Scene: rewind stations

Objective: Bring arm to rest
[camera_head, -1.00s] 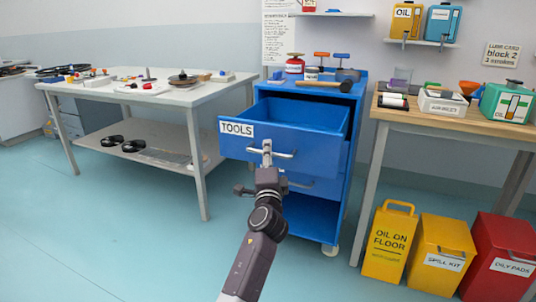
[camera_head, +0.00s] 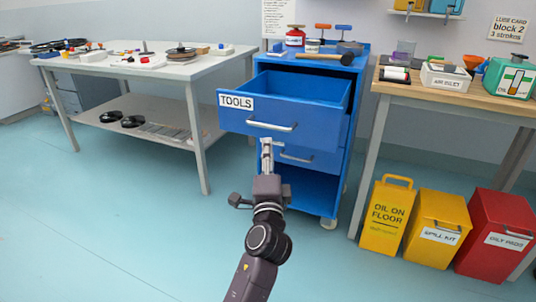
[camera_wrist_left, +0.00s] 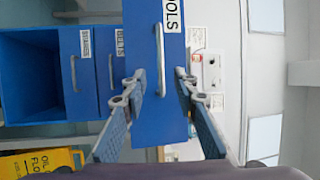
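My left gripper (camera_head: 267,147) is in front of the blue cabinet, just below the handle of the pulled-out TOOLS drawer (camera_head: 300,128) in the head view. In the left wrist view its two fingers (camera_wrist_left: 160,87) are spread apart with nothing between them. The drawer's blue front (camera_wrist_left: 143,45) and its silver handle (camera_wrist_left: 159,60) show beyond the fingertips, apart from them. The drawer stands open and its inside looks empty from here. My right gripper is in neither view.
A white workbench (camera_head: 130,68) with several parts stands on the left. A wooden-topped table (camera_head: 440,98) stands on the right. A yellow OIL ON FLOOR container (camera_head: 387,222), a yellow SPILL KIT bin (camera_head: 432,255) and a red bin (camera_head: 495,262) stand on the floor. The floor at left is clear.

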